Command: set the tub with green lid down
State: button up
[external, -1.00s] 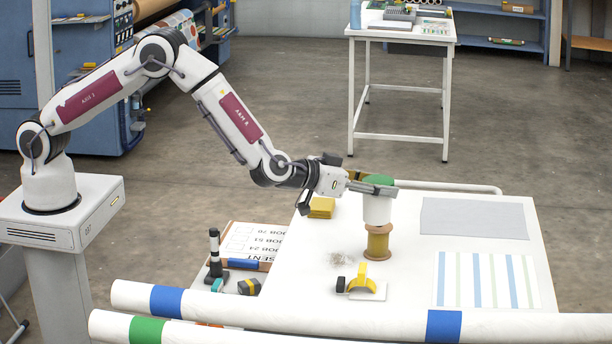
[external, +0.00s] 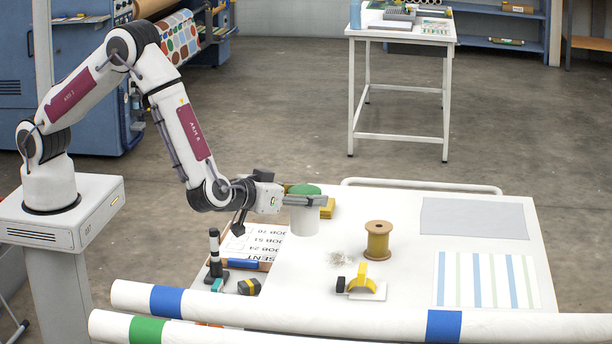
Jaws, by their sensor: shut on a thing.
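The tub with green lid (external: 304,220) is white with a green top. It is at the left part of the white table (external: 400,270), in front of a yellow block. My gripper (external: 305,198) is shut on it from the left, its fingers around the upper part near the lid. The tub looks upright. I cannot tell whether its base touches the table or hangs just above it.
A yellow spool (external: 378,241) stands right of the tub. The yellow block (external: 327,208) is close behind it. A yellow tape dispenser (external: 362,280) and clear scraps (external: 346,258) lie in front. A grey sheet (external: 474,218) and striped sheet (external: 487,280) lie at right. Long rolls (external: 400,322) cross the foreground.

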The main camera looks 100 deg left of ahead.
aim_at(305, 235)
jog(key=shift+r, duration=0.1)
dwell(0.3)
jog(key=shift+f, duration=3.1)
jog(key=shift+f, duration=1.9)
jog(key=shift+f, duration=0.1)
jog(key=o, duration=1.3)
jog(key=shift+c, duration=0.2)
jog(key=v, duration=1.2)
